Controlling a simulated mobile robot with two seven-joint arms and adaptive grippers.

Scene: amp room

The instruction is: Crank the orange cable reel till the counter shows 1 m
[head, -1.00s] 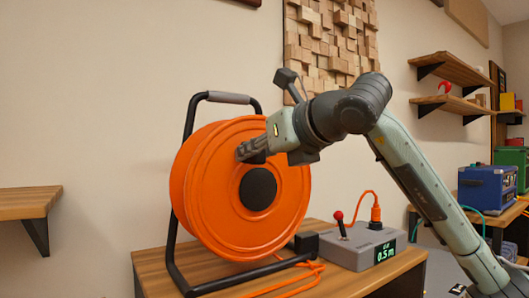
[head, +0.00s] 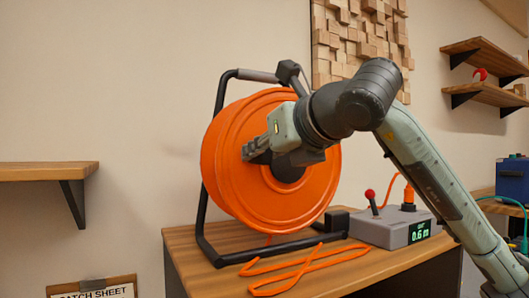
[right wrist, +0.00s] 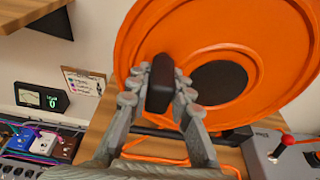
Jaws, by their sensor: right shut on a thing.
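The orange cable reel (head: 228,170) stands upright in a black tube frame on a wooden cabinet top, with a black hub at its middle. My right gripper (head: 250,152) is at the reel's face, left of the hub. In the right wrist view its fingers (right wrist: 161,95) are shut around the dark crank handle (right wrist: 160,84). The grey counter box (head: 396,228) stands right of the reel, and its green display (head: 419,232) reads 0.6 m. Orange cable (head: 310,266) lies in loose loops in front of the frame. My left gripper is not in view.
A red-knobbed lever (head: 371,200) and an orange plug (head: 408,194) stand on the counter box. A wooden shelf (head: 45,174) juts from the wall at left. A clipboard (head: 95,289) is at lower left. A blue amp (head: 514,180) stands at right.

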